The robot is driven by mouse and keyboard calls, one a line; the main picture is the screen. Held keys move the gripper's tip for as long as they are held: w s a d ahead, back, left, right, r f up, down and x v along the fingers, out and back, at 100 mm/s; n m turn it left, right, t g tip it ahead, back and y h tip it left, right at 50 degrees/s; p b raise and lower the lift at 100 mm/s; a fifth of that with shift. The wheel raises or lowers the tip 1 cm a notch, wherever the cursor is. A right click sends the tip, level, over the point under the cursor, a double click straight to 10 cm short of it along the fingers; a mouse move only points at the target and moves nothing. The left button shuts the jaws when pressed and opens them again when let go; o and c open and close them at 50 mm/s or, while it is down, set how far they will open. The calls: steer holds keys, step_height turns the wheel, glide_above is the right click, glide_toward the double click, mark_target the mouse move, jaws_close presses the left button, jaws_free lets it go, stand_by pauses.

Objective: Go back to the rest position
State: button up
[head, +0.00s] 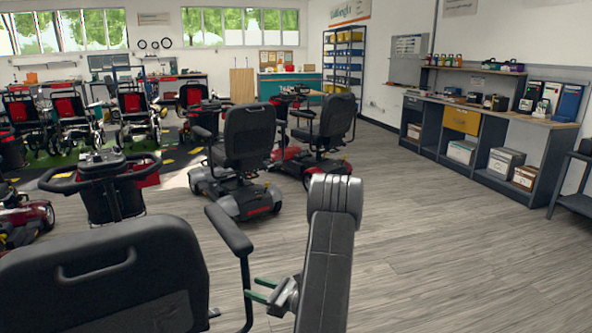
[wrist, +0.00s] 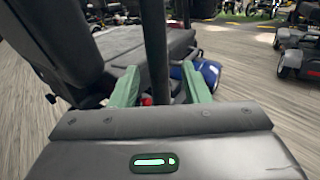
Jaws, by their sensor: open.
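My gripper (head: 254,288) has two green fingers and is open, low at the right side of the nearest black scooter seat (head: 110,280). In the wrist view my gripper (wrist: 160,72) shows its fingers apart, with a dark upright post (wrist: 155,40) between them in the picture. The seat's backrest (wrist: 55,40) fills the left of the wrist view.
The handlebar (head: 100,172) of the near scooter stands ahead of its seat. Two more scooters (head: 245,150) (head: 322,130) stand beyond. A long workbench (head: 490,110) with boxes lines the right wall. Wooden floor (head: 430,250) is clear on the right.

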mark_target(246, 285)
steer(key=x, duration=0.4)
steer(key=shift+s, duration=0.15)
steer(key=shift+s+a, duration=0.35)
steer(key=shift+a, duration=0.2)
